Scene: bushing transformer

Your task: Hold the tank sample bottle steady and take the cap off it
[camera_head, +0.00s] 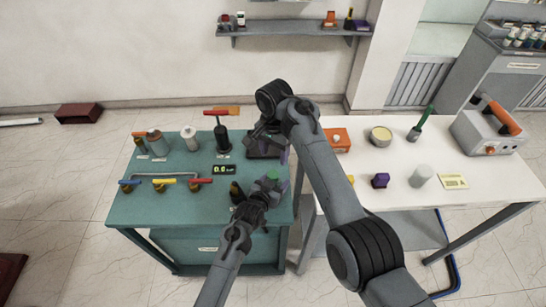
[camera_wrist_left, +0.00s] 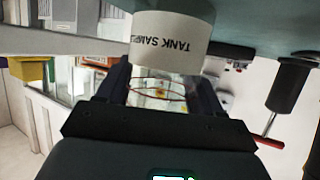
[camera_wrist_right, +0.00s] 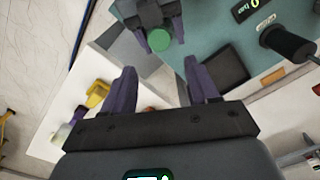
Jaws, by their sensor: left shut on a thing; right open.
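The tank sample bottle (camera_wrist_left: 168,42) has a white label reading TANK SAMPLE in the left wrist view. My left gripper (camera_head: 265,188) is shut on the bottle near the right front of the green bench. Its green cap (camera_head: 271,175) sits on top and faces up. In the right wrist view the green cap (camera_wrist_right: 159,40) shows between the left gripper's fingers. My right gripper (camera_wrist_right: 159,78) is open and empty, with the cap beyond its fingertips and apart from them. In the head view my right arm partly hides the right gripper (camera_head: 272,148).
The green bench (camera_head: 150,205) carries several coloured-handle valves (camera_head: 162,183), a small display (camera_head: 223,169) and a black cylinder (camera_head: 221,135). A dark square pad (camera_wrist_right: 224,77) lies near the bottle. The white table (camera_head: 395,200) stands to the right with an orange box (camera_head: 338,140).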

